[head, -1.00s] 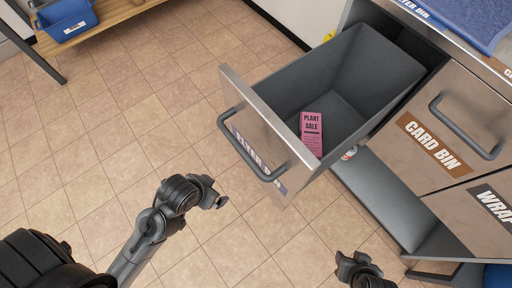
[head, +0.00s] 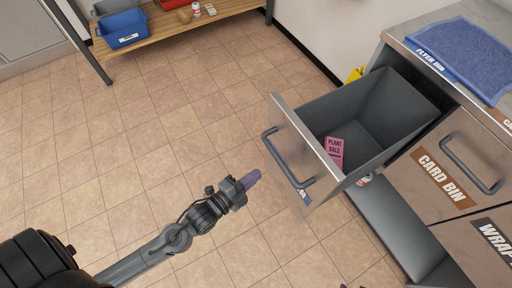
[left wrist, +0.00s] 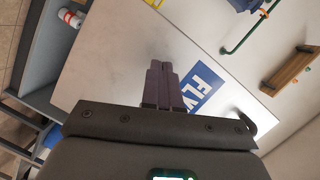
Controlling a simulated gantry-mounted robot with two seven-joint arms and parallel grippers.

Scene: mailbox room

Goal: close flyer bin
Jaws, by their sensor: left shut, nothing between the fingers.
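The flyer bin (head: 372,95) is a grey drawer with a metal front, pulled well out of the cabinet. A pink "PLANT SALE" flyer (head: 335,148) lies inside it. Its dark bar handle (head: 276,160) is on the front panel. My left gripper (head: 252,179) is shut and empty, just left of the panel and near the handle. In the left wrist view, its fingers (left wrist: 162,86) point at the pale front panel (left wrist: 118,62), beside the blue label (left wrist: 205,85). I cannot tell whether they touch it. Only a dark sliver of my right gripper (head: 343,286) shows at the bottom edge.
The card bin (head: 455,165) is shut, right of the open drawer. A blue mat (head: 465,62) lies on the cabinet top. A grey lower shelf (head: 385,225) sits below. A wooden bench (head: 165,32) with a blue tray (head: 123,28) stands at the back left. The tiled floor on the left is clear.

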